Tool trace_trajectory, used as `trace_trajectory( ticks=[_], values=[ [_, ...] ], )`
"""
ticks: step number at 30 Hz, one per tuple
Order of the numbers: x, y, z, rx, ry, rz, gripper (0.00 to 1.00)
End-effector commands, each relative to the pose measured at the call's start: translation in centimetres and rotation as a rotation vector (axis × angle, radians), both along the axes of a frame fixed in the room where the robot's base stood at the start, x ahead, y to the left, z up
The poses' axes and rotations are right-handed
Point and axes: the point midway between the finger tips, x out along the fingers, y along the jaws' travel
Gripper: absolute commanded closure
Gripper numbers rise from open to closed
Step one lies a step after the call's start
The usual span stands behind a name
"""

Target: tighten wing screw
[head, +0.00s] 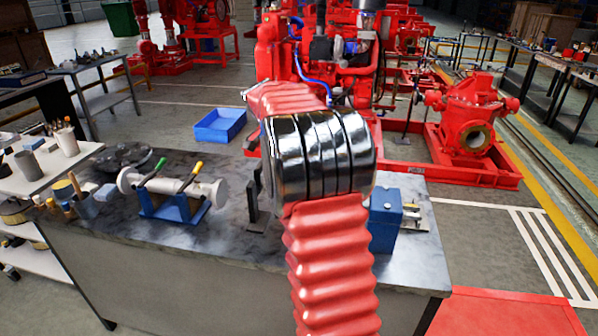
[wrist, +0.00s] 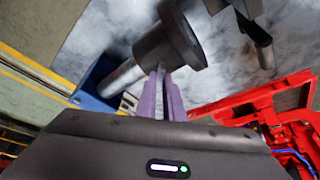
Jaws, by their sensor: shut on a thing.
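My gripper (wrist: 168,98) shows in the wrist view with its two purple fingers close together, shut on a thin grey piece that looks like the wing screw (wrist: 161,70). Most of the wing screw is hidden by the fingertips. Just beyond the tips is a dark grey round flanged part (wrist: 168,43). A pale metal rod (wrist: 124,77) runs from it down to the left, in front of a blue block (wrist: 96,84). In the head view my red-sleeved arm hides the gripper and the screw; a blue box (head: 385,217) shows right of the arm.
The grey workbench (head: 235,235) lies below my arm. A blue stand (head: 175,205) carrying a pale cylinder is on its left, with a dark upright bracket (head: 257,205) nearer the arm. A red pumpset (head: 340,65) stands behind. A dark hooked part (wrist: 257,40) is at upper right in the wrist view.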

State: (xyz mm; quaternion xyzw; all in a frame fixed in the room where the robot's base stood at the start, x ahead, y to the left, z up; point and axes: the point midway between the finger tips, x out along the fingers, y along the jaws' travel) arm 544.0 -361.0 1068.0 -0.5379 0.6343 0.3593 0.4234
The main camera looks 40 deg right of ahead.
Motion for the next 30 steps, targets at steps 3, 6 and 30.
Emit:
trace_trajectory(
  ticks=[3,6,30],
  values=[
    [0.0,0.2,-0.1,0.005,0.002,0.001,1.00],
    [0.0,0.2,-0.1,0.005,0.001,0.001,1.00],
    [0.2,0.6,1.5,0.001,-0.003,0.001,0.73]
  ],
)
